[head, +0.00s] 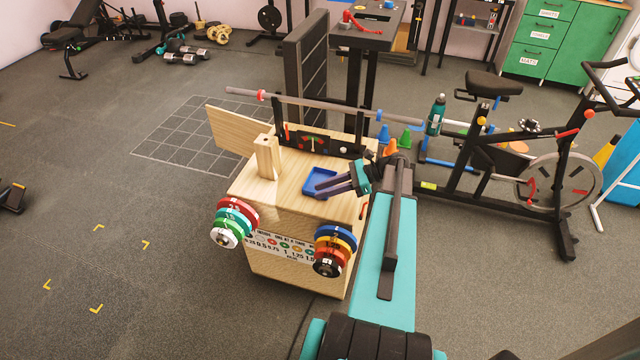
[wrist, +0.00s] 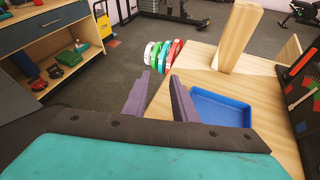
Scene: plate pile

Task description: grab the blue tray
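The blue tray (head: 313,178) is a shallow rectangular dish lying on the wooden box top. My gripper (head: 320,190) reaches in from the right, its purple fingers overlapping the tray's near right part in the head view and hiding some of it. In the wrist view the tray (wrist: 225,110) lies to the right of both fingers, partly covered by the right finger and the gripper body. My gripper (wrist: 160,76) is open, with a gap between the fingers and nothing held there. I cannot tell the height of the fingers over the box top.
A wooden post (head: 267,158) stands left of the tray. A barbell (head: 310,103) crosses behind it. Coloured weight plates hang on the box front at left (head: 236,220) and right (head: 335,250). Small cones (head: 390,147) stand behind my arm. An exercise bike (head: 490,150) is at right.

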